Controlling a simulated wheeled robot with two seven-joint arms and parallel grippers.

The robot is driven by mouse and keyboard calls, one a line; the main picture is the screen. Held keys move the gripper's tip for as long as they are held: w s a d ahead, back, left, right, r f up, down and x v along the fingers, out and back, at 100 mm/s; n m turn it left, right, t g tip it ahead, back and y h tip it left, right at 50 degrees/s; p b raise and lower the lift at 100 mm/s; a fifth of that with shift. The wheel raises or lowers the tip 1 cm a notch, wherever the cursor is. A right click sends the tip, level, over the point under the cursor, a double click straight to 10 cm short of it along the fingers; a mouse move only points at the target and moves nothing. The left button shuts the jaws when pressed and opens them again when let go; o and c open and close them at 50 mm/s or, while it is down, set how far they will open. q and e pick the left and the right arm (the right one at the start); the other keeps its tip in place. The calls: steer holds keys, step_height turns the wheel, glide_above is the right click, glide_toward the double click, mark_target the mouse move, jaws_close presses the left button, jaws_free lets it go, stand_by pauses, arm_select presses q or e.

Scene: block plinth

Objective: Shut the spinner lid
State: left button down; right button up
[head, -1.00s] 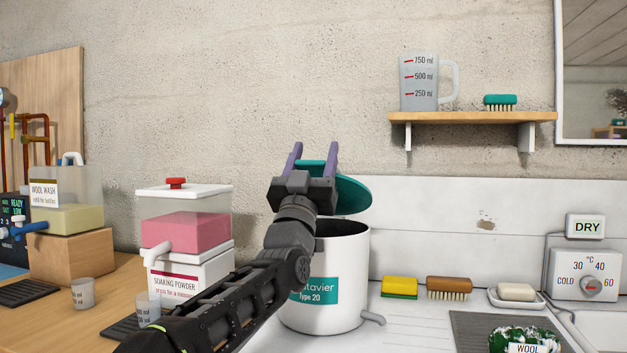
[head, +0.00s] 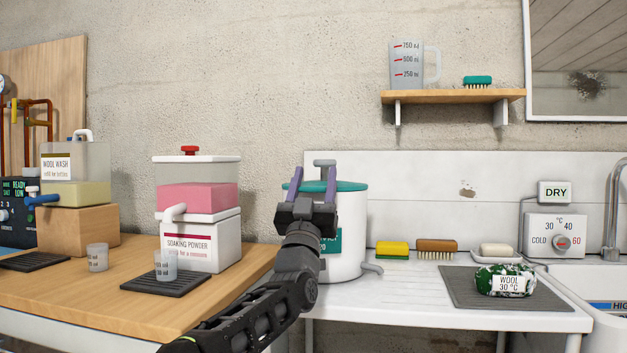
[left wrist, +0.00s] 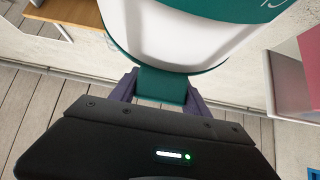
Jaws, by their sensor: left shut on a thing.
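The spinner is a white drum (head: 352,218) with a teal label, standing at the left end of the white counter. Its teal lid (head: 350,186) lies level across the top of the drum, with a grey knob above it; no opening shows. My left gripper (head: 313,184) is in front of the drum at lid height. In the left wrist view its purple fingers are shut on the teal lid tab (left wrist: 162,86), with the white drum wall (left wrist: 190,45) just beyond. The arm hides part of the drum and label. My right gripper is not in view.
Left on the wooden bench (head: 60,295) stand the soaking powder dispenser (head: 200,240), the wool wash tank (head: 75,193) and two small cups. Right of the drum are a yellow sponge (head: 392,249), a brush (head: 436,247) and a wool bundle (head: 505,281) on a grey mat.

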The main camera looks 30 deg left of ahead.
arm_select(q)
steer(key=shift+s+d+r, duration=0.1)
steer(key=shift+s+r, duration=0.15)
steer(key=shift+r, duration=0.1)
steer(key=c, duration=1)
jaws_free()
steer(key=shift+o, duration=0.9)
steer(key=shift+s+d+r, duration=0.1)
steer(key=shift+s+r, duration=0.05)
steer(key=shift+s, duration=0.1)
steer(key=o, duration=0.3)
steer(key=shift+w+f, duration=0.15)
steer(key=shift+f, duration=0.05)
steer(key=shift+f, duration=0.15)
steer(key=shift+s+f, duration=0.35)
steer(key=shift+f, duration=0.1)
steer(key=v, duration=0.6)
steer(key=shift+s+b, duration=0.2)
steer(key=shift+b, duration=0.1)
steer(key=shift+d+f, duration=0.1)
steer(key=shift+d, duration=0.05)
